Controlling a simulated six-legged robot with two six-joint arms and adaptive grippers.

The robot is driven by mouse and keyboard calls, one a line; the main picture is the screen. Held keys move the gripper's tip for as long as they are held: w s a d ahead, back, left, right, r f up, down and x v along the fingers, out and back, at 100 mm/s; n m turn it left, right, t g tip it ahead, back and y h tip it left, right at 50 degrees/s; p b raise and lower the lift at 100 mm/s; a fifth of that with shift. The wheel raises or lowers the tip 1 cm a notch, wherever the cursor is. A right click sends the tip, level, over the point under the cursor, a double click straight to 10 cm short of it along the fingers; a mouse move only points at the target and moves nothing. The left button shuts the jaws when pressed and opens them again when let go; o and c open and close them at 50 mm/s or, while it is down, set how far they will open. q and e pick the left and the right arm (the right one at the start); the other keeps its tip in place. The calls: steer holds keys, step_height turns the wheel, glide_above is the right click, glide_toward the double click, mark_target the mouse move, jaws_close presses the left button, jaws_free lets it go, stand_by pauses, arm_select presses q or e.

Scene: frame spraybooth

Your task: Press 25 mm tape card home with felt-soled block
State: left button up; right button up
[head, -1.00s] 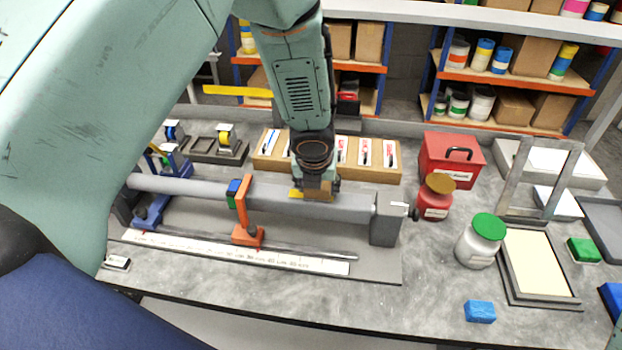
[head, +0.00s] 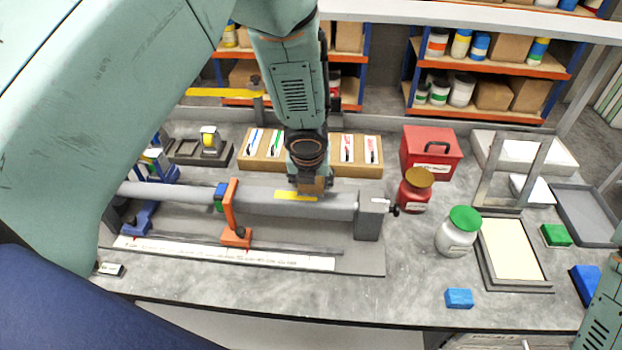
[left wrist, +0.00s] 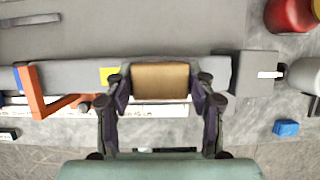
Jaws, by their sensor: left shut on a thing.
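My left gripper (head: 310,183) is shut on a tan-brown block (head: 315,185). It holds the block at the right end of the yellow tape card (head: 296,196). The card lies along the top of a long grey tube (head: 336,204). In the left wrist view the block (left wrist: 160,81) sits between both fingers. A yellow patch of the card (left wrist: 108,75) shows just left of them. The block's underside is hidden, so I cannot tell whether it touches the card. My right gripper is out of view; only part of my right arm shows at the lower right.
An orange clamp (head: 231,213) stands over the tube left of the card. A grey end block (head: 370,220) is at the tube's right end. A white ruler (head: 230,254) lies in front. A wooden tray (head: 259,164), red jar (head: 414,192) and white jar (head: 457,234) stand nearby.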

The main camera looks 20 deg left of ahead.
arm_select(q)
steer(key=shift+s+r, duration=0.1)
steer(key=shift+r, duration=2.4)
